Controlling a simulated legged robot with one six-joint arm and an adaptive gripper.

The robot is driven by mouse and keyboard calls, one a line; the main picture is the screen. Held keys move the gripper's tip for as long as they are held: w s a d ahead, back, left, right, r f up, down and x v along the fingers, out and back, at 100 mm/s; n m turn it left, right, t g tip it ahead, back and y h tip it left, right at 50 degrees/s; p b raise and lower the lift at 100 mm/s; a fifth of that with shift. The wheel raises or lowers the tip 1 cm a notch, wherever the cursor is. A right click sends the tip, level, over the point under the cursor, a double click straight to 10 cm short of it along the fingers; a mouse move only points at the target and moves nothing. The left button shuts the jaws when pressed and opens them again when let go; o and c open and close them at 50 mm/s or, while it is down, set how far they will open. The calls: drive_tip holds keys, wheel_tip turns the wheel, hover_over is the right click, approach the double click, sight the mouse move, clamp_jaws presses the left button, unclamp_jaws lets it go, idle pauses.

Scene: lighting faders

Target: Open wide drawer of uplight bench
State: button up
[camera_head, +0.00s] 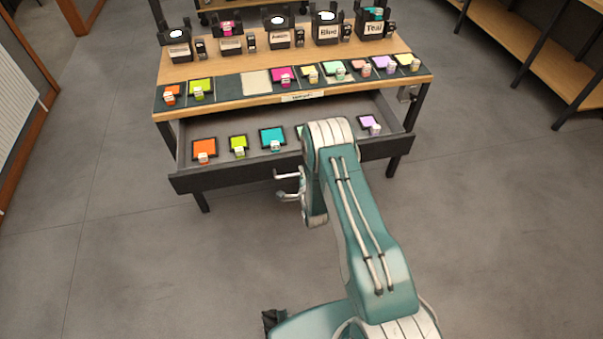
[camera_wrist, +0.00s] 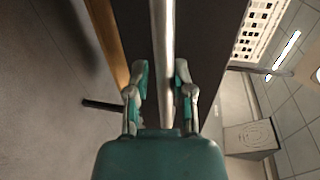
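The uplight bench (camera_head: 205,70) has a wooden top, dark legs and a small label on its front edge. Its wide dark drawer (camera_head: 230,178) stands pulled out, with its inside showing. My gripper (camera_head: 289,185) is in front of the drawer front, to the left of my forearm. In the wrist view, a pale metal bar (camera_wrist: 167,40), which looks like the drawer handle, runs between the two fingers of my gripper (camera_wrist: 161,78). The fingers are apart, with a gap on the left of the bar; the right finger is close to it. My arm hides part of the drawer.
The drawer holds several colour swatches, among them an orange one (camera_head: 205,149), a teal one (camera_head: 272,138) and a lilac one (camera_head: 369,123). More swatches and labelled dark bins (camera_head: 280,36) stand on the bench top. Floor (camera_head: 120,250) before the bench is clear. Wooden shelving (camera_head: 540,50) stands right.

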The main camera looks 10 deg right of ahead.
drive_tip(key=shift+o, duration=0.4)
drive_tip(key=shift+s+r, duration=0.1)
drive_tip(key=v, duration=1.1)
drive_tip(key=shift+s, duration=0.35)
drive_tip(key=shift+w, duration=0.1)
